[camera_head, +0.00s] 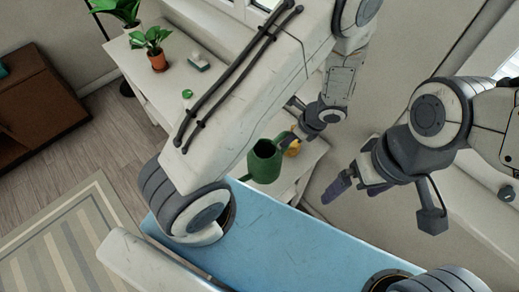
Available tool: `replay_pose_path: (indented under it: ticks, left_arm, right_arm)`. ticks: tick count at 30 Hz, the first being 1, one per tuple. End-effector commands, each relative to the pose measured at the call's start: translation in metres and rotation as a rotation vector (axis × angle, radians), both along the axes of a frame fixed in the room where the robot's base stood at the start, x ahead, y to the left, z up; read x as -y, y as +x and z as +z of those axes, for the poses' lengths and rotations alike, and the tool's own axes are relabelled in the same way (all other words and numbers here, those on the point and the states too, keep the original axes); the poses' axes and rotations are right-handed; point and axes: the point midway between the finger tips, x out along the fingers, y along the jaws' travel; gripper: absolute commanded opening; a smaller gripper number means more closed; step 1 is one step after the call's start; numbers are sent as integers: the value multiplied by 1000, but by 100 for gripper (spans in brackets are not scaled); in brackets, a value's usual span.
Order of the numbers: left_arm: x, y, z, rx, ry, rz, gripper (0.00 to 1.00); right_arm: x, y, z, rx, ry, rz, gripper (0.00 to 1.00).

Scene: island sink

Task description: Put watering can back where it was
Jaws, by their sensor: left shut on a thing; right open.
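A green watering can (264,163) with an open top hangs upright near the middle of the view. My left gripper (286,137) comes down from above and is shut on the can at its right side, where the grip is small and partly hidden. The can appears in front of a white surface (308,157); whether its base touches anything I cannot tell. My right gripper (352,187) is to the right of the can, apart from it. It is open and points down and to the left, with a purple part at its tip.
A brown cabinet (38,108) and striped rug (70,245) are at left.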

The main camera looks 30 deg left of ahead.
Motion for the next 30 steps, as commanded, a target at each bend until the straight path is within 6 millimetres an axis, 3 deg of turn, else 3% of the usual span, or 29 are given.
replay_pose_path:
  ticks: [1, 3, 12, 18, 27, 30]
  left_arm:
    - [-12, 0, -17, 0, 0, 5, 0]
    - [-26, 2, -26, 1, 0, 6, 0]
    - [-76, 4, -51, 1, 0, 2, 0]
    - [-83, 5, -56, 0, 0, -2, 0]
    - [-82, 5, -92, -1, 0, -2, 0]
    - [-82, 5, -93, 1, 0, -1, 0]
  right_arm:
    - [0, 0, -20, 0, 0, 1, 100]
    - [0, 0, -33, 0, 0, 1, 100]
    - [0, 0, -68, 0, 0, 3, 100]
    - [0, 0, -73, 0, 0, 3, 100]
    - [0, 0, -105, 0, 0, 3, 100]
    - [0, 0, -106, 0, 0, 3, 100]
